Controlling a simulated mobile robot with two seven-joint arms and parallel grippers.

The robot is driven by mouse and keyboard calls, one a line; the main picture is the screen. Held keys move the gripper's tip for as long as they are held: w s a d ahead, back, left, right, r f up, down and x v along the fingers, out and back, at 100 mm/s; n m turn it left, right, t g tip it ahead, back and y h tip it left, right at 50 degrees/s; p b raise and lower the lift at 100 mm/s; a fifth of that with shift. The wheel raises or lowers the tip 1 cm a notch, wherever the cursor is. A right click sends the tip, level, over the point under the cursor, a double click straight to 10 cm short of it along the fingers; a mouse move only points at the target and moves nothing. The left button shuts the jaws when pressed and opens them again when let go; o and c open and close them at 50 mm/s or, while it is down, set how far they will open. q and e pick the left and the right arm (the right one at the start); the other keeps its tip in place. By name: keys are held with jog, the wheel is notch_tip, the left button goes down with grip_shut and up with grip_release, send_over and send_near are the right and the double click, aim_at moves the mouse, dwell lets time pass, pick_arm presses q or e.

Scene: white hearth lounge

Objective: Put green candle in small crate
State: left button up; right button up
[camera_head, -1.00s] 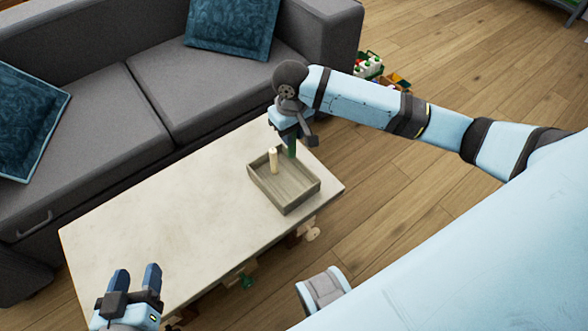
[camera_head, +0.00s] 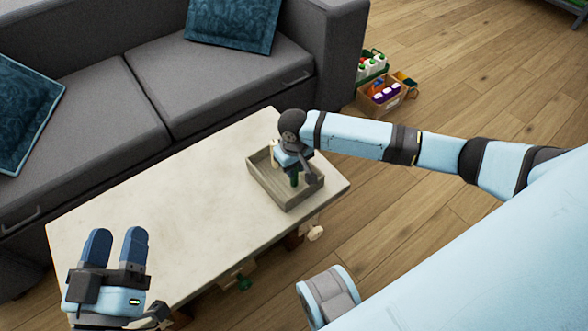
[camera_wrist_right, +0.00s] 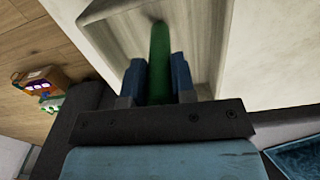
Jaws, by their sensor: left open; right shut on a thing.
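The green candle (camera_head: 295,180) is held upright in my right gripper (camera_head: 297,170), within the outline of the small crate. In the right wrist view the candle (camera_wrist_right: 159,62) stands between the two blue fingers (camera_wrist_right: 159,80), with the crate's floor beyond it. I cannot tell whether its end touches the floor. The small wooden crate (camera_head: 268,192) sits near the right end of the table. My left gripper (camera_head: 115,245) is open and empty over the table's left front part.
The pale table (camera_head: 160,190) has a bare top left of the crate. A grey sofa (camera_head: 180,90) runs behind it. Boxes of bottles (camera_head: 380,92) stand on the wooden floor beyond the table's right end. Knob-like pieces (camera_head: 315,233) show below the table's front edge.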

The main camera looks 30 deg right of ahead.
jog(key=shift+f, duration=0.15)
jog(key=o, duration=0.9)
